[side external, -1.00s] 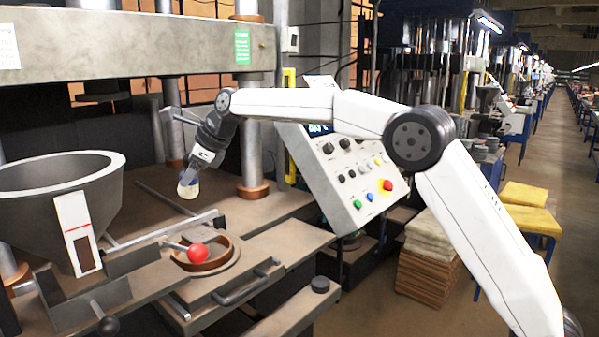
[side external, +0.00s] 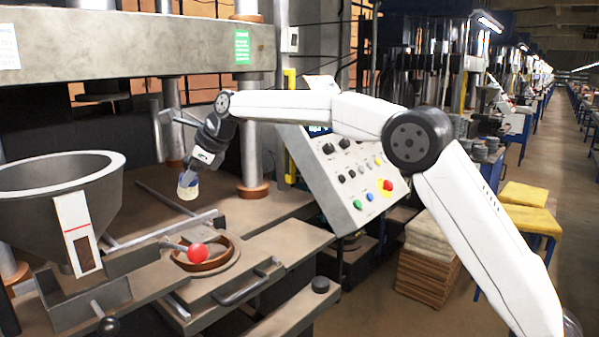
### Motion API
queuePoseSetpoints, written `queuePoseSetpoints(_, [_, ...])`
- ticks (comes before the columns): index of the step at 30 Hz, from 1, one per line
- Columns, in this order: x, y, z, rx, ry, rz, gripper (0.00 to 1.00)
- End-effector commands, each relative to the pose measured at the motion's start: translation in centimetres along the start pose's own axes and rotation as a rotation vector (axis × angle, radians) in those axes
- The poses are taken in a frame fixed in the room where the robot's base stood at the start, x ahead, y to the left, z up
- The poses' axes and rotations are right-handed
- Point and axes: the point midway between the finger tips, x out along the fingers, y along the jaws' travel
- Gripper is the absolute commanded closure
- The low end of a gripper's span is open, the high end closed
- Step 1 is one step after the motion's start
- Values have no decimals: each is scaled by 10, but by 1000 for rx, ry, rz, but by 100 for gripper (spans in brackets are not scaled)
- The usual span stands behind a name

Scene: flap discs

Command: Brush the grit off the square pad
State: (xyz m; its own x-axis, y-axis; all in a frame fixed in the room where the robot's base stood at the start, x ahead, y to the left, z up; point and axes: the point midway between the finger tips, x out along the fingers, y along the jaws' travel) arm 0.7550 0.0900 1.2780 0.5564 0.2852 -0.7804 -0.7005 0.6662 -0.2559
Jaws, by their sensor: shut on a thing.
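My gripper (side external: 194,170) points down above the press bed at the middle left. It is shut on a small pale, cream-coloured brush (side external: 188,189), whose lower end shows below the fingers. The fingers hide its upper part. The brush is over the brown press bed (side external: 225,208); I cannot tell whether it touches the surface. I cannot make out the square pad or any grit clearly at this size.
A grey hopper (side external: 62,190) stands at the left. A red ball knob (side external: 197,253) sits over a round brown ring mould (side external: 228,256) in front. Steel columns (side external: 249,150) stand behind and right of my gripper. A control panel (side external: 352,180) stands to the right.

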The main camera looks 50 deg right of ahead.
Motion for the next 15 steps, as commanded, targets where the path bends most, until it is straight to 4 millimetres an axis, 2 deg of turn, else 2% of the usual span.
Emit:
queuePoseSetpoints(5, [5,2,-4,0,0,1,100])
queuePoseSetpoints(15, [28,9,-21,0,1,1,100])
